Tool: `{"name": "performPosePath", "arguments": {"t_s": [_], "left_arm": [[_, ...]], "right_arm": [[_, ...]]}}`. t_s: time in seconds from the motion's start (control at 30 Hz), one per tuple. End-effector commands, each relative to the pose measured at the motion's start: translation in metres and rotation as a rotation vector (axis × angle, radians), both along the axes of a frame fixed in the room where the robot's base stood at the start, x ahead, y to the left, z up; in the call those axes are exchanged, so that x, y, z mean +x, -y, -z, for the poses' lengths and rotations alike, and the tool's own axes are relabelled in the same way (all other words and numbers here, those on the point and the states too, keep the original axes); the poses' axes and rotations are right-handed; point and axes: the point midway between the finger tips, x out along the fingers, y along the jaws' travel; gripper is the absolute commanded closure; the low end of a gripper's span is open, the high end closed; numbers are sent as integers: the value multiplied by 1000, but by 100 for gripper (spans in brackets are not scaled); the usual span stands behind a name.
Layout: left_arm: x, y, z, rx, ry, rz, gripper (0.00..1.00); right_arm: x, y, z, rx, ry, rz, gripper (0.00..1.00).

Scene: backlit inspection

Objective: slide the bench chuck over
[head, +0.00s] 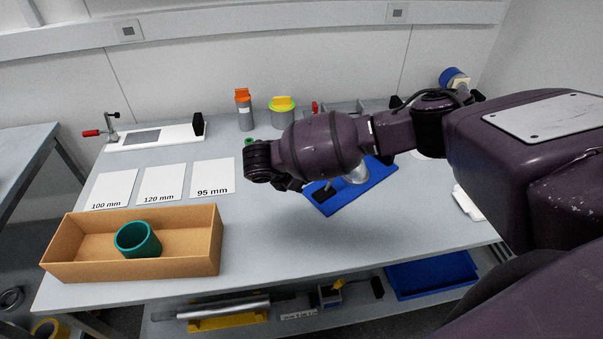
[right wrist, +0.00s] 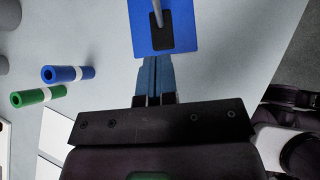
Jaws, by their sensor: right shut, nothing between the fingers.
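A blue base plate (head: 335,203) with a dark post and a pale grey rounded part on it, which I take to be the bench chuck, lies on the bench right of centre. My right arm hides part of it. In the right wrist view its blue plate (right wrist: 180,48) shows with a black pad and a grey rod, cut off by the top edge. My right gripper (right wrist: 156,60) is shut and empty, with its fingertips at the near edge of the plate. I cannot tell whether they touch it. My left gripper is not in view.
A cardboard box (head: 190,267) holding a teal ring (head: 138,239) stands front left. White cards (head: 213,177) lie behind it. A white clamp board (head: 157,137) and grey containers (head: 282,115) stand further back. Blue (right wrist: 67,73) and green (right wrist: 38,96) tubes lie left of the gripper. The bench front centre is clear.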

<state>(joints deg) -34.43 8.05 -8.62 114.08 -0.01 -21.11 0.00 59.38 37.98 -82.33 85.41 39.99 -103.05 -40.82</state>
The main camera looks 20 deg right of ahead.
Motion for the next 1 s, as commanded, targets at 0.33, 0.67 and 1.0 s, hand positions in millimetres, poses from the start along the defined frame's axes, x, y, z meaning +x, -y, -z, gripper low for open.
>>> {"name": "performPosePath", "arguments": {"t_s": [0.33, 0.67, 1.0], "left_arm": [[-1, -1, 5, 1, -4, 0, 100], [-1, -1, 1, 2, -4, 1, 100], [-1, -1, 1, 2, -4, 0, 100]], "right_arm": [[11, 43, 45, -1, -1, 1, 100], [21, 77, 43, 0, 0, 0, 100], [22, 80, 44, 1, 0, -1, 100]]}}
